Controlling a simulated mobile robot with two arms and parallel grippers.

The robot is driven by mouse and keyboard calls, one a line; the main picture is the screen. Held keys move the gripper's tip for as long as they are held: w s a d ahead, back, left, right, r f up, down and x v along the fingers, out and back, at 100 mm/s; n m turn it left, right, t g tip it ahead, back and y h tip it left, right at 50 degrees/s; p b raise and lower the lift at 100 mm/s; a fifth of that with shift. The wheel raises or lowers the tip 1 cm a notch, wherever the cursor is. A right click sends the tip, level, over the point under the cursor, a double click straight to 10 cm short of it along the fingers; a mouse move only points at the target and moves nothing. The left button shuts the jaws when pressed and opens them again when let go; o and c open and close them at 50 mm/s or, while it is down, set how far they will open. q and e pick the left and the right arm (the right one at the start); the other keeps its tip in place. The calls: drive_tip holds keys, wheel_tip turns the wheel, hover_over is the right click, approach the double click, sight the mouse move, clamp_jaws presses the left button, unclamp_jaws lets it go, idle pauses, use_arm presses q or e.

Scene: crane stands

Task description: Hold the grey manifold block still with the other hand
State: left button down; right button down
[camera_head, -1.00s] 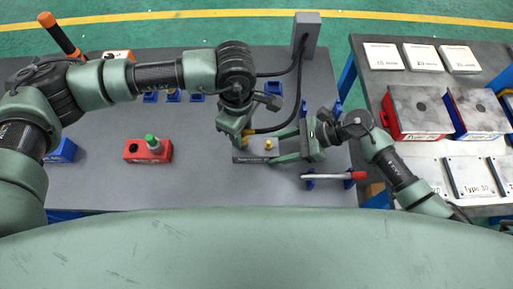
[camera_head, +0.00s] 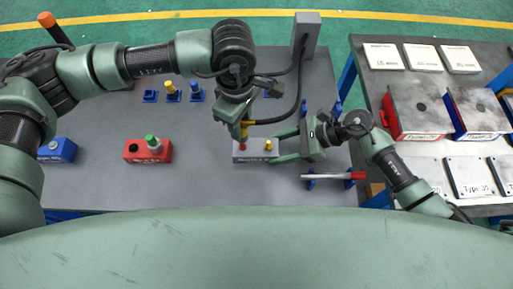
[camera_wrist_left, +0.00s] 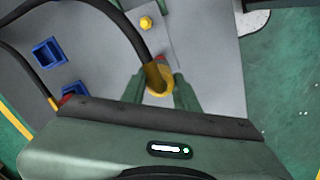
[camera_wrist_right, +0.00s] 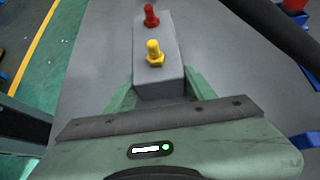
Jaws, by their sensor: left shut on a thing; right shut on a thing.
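The grey manifold block (camera_head: 255,156) lies on the dark grey table. It carries a red fitting (camera_wrist_right: 151,16) and a yellow fitting (camera_wrist_right: 155,53). My right gripper (camera_head: 276,147) is shut on the block's end nearest the yellow fitting; its fingers flank that end in the right wrist view (camera_wrist_right: 158,92). My left gripper (camera_head: 243,124) is shut on the yellow end (camera_wrist_left: 158,78) of a black hose (camera_head: 292,112), near the red fitting. Whether the hose end touches the block is unclear. In the left wrist view the yellow fitting (camera_wrist_left: 146,22) shows beyond the fingers.
A grey post (camera_head: 306,35) at the back holds the hose. A red block (camera_head: 148,152) with a green-topped fitting and a blue block (camera_head: 58,151) stand left. Small blue holders (camera_head: 150,96) sit behind. A red-handled bar (camera_head: 335,176) lies close in front of my right gripper.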

use_arm(q)
drive_tip(key=shift+r, duration=0.3)
use_arm(e)
drive_tip(key=shift+c, duration=2.2)
unclamp_jaws()
drive_tip(key=v, duration=1.2)
use_arm(q)
drive_tip(key=shift+r+p, duration=0.4)
drive_tip(key=shift+r, duration=1.6)
use_arm(e)
drive_tip(key=shift+r, duration=0.45)
